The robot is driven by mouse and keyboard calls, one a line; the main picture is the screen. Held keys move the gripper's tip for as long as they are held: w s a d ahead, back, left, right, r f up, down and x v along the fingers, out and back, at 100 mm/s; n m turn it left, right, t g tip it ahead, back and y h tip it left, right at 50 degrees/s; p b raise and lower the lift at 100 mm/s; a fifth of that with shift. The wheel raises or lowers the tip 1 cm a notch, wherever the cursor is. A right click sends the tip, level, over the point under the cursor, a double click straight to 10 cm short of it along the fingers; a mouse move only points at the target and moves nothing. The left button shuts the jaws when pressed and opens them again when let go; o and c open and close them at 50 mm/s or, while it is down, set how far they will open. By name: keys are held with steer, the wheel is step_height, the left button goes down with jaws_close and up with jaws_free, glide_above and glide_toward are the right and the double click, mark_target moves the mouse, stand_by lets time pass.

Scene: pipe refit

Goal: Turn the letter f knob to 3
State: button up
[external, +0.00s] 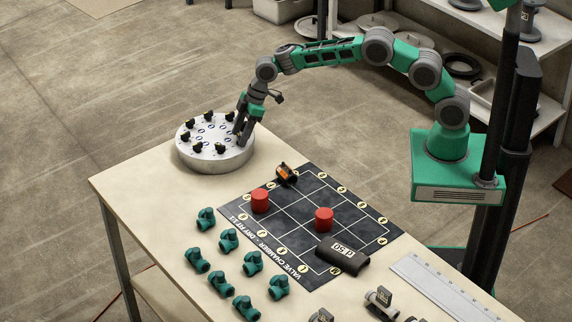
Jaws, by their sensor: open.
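A round, pale grey disc (216,162) stands near the far left end of the table. Several black knobs, such as one at its left (197,148), sit around its top with small markings. The letters and numbers are too small to read, so I cannot tell which is the letter f knob. My gripper (241,138) is open and points down at the right side of the disc's top. It hides part of that side, and I cannot tell whether a knob is between the fingers.
A dark grid mat (310,268) lies mid-table with two red cylinders (260,201), an orange-and-black piece (286,173) and a dark labelled pipe piece (342,255). Several green fittings (228,240) stand in front. A ruler (440,285) lies at right.

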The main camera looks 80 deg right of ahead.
steer(key=shift+c, duration=0.4)
jaws_close()
steer(key=shift+f+m+b, duration=0.1)
steer(key=shift+m+b, duration=0.25)
steer(key=shift+m, duration=0.05)
steer(key=shift+a+f+m+h+b, duration=0.1)
steer(key=shift+m+h+b, duration=0.3)
steer(key=shift+m+b, duration=0.45)
steer(key=m+h+b, duration=0.1)
steer(key=m, duration=0.1)
steer(key=m+b, duration=0.1)
steer(key=m, duration=0.1)
steer(key=shift+a+m+t+h, duration=0.15)
steer(key=shift+m+t+h, duration=0.15)
steer(key=shift+h, duration=0.1)
steer(key=m, duration=0.1)
steer(key=m+h, duration=0.1)
steer(key=m, duration=0.1)
steer(key=shift+a+r+m, duration=0.1)
steer(key=shift+r+m, duration=0.1)
steer(key=shift+m, duration=0.05)
steer(key=shift+m+g+h+p, duration=0.55)
steer(key=shift+m+g+h, duration=0.05)
steer(key=shift+m, duration=0.9)
